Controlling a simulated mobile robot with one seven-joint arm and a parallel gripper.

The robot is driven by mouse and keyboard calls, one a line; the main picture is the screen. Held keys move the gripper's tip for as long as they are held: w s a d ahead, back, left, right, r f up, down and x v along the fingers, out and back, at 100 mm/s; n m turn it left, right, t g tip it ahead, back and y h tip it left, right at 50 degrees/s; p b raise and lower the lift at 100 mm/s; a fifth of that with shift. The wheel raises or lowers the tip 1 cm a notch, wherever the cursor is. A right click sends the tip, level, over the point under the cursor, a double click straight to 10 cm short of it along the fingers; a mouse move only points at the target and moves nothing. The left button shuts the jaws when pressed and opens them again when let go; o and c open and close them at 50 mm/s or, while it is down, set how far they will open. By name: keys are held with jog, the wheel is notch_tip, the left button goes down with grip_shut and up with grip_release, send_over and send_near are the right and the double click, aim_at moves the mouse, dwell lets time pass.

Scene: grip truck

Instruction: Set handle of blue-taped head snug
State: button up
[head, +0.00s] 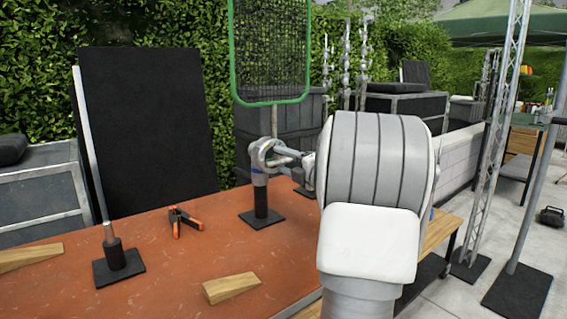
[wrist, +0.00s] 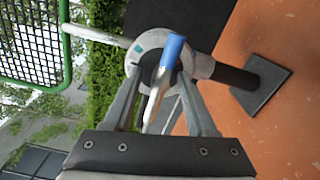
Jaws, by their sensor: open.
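The grip head (head: 262,150) is a grey metal knuckle on a short black post with a square black base (head: 262,219). In the wrist view the round head (wrist: 150,42) sits just beyond my fingers, with a blue-wrapped part (wrist: 173,50) across it. A metal handle (wrist: 154,104) runs from there back between my fingers. My gripper (wrist: 160,82) is open around the handle, one finger on each side, and I cannot tell whether either touches it. It also reaches the head from the right in the head view (head: 284,158). My wrist hides part of the head view.
A green-framed net (head: 271,100) rises from the head on a rod. Left on the orange tabletop (head: 165,265) are a second stand (head: 118,264) with a leaning black panel (head: 145,130), an orange-handled clamp (head: 183,220) and wooden wedges (head: 231,287). Bare tabletop lies between them.

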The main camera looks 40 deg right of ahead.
grip_shut()
jog(key=shift+m+p, duration=0.3)
dwell(0.3)
jog(key=m+p, duration=0.2)
jog(key=shift+r+m, duration=0.15)
jog(key=shift+m, duration=0.15)
jog(key=m+p, duration=0.5)
jog(key=m, duration=0.1)
jog(key=m+p, duration=0.4)
jog(key=m, duration=0.1)
jog(key=shift+m+p, duration=1.55)
jog(key=shift+m, duration=0.65)
jog(key=shift+f, duration=0.2)
